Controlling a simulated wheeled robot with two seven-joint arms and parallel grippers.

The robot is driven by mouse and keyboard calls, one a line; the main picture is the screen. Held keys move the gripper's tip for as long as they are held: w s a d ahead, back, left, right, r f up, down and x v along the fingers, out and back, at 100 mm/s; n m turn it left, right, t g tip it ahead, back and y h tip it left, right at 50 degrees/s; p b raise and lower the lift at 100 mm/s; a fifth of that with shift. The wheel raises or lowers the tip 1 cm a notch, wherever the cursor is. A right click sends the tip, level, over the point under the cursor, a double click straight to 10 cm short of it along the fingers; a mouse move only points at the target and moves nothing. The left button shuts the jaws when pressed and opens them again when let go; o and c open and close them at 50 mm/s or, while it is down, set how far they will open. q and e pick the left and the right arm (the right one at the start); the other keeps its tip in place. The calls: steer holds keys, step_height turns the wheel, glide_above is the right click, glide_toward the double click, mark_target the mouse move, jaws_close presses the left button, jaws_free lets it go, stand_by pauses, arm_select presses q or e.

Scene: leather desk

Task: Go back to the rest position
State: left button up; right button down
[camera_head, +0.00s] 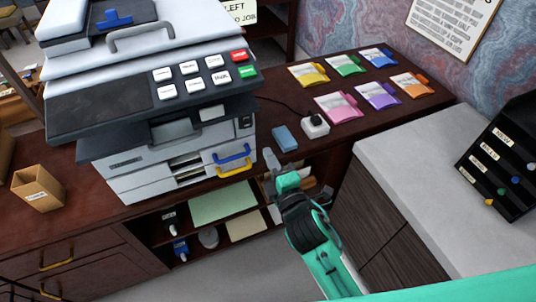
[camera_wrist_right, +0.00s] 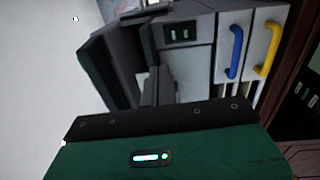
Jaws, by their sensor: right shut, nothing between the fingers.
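My right arm reaches in from the bottom right of the head view. Its right gripper (camera_head: 270,160) is shut and empty, just in front of the desk edge and to the right of the printer's blue and yellow drawer handles. In the right wrist view the shut fingers (camera_wrist_right: 158,88) point toward the printer front (camera_wrist_right: 205,45), with a gap I cannot judge. My left gripper does not show in the head view.
The large printer (camera_head: 150,110) stands on the dark wooden desk (camera_head: 275,95). A blue block (camera_head: 285,138) and a white box (camera_head: 315,126) lie close behind my right gripper. Coloured packets (camera_head: 338,107) lie farther back. A grey counter (camera_head: 430,150) is at right, open shelves (camera_head: 225,205) below.

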step_height(320, 180, down, 22)
steer(key=d+f+m+g+h, duration=0.1)
steer(key=d+m+g+h, duration=0.1)
steer(key=d+m+g, duration=0.15)
steer(key=s+d+f+m+g+h, duration=0.1)
steer(key=s+d+f+m+g, duration=0.15)
steer(key=f, duration=0.45)
steer(key=s+d+f+m+g, duration=0.1)
steer(key=s+f, duration=0.3)
steer(key=f, duration=0.4)
steer(key=s+d+f+m+g+h, duration=0.1)
steer(key=s+d+f+m+g, duration=0.15)
steer(key=f, duration=0.45)
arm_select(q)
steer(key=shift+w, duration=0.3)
arm_select(e)
steer(key=s+d+f+m+g, duration=0.2)
steer(key=s+f, duration=0.5)
steer(key=s, duration=0.4)
steer(key=s+d+f+m+g+h, duration=0.1)
steer(key=s+d+f+m+g, duration=0.2)
steer(key=s+d+f, duration=0.3)
steer(key=s+d+f+m+g, duration=0.2)
steer(key=s+f, duration=0.6)
steer(key=s, duration=0.9)
steer(key=d+m, duration=0.2)
steer(key=shift+m+h, duration=0.35)
steer(key=shift+h, duration=0.05)
steer(key=shift+f+g, duration=0.1)
steer(key=shift+g, duration=0.15)
